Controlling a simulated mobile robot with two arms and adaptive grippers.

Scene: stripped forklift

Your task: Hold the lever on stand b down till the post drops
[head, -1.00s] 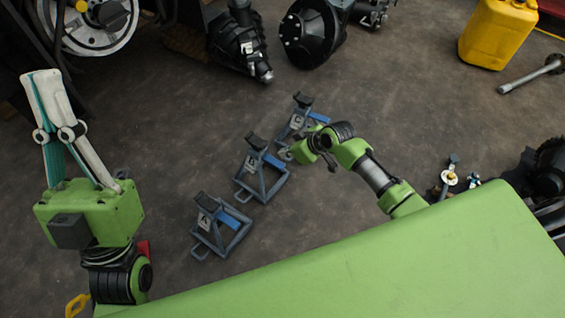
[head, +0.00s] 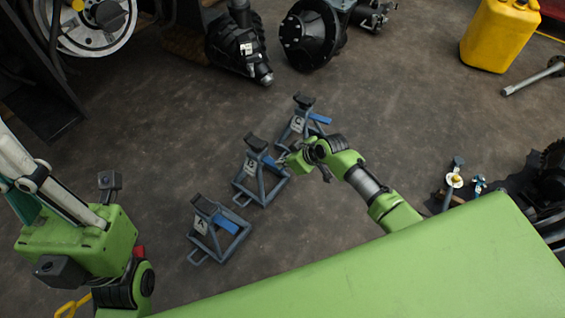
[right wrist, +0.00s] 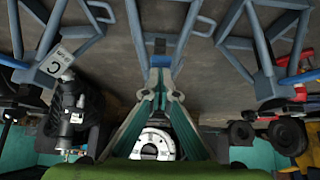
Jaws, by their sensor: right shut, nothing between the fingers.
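Stand B (head: 262,186) is a blue-grey jack stand, the middle of three, with a white "B" label. Its dark saddle post (head: 256,142) stands up above the frame. Its blue lever (head: 272,161) sticks out to the right. My right gripper (head: 284,159) is at the lever's outer end; I cannot tell whether it touches. In the right wrist view its teal fingers (right wrist: 160,75) are together and empty, with a blue piece (right wrist: 160,47) just past the tips, apparently the lever. My left gripper (head: 22,165) is far left, its fingers cut by the frame edge.
Stand C (head: 298,125) stands close behind, beside my right gripper; its label (right wrist: 55,66) shows in the wrist view. Stand A (head: 220,228) stands in front. A yellow can (head: 498,35), dark machine parts (head: 312,30) and a wheel (head: 95,22) lie around. Floor left of the stands is clear.

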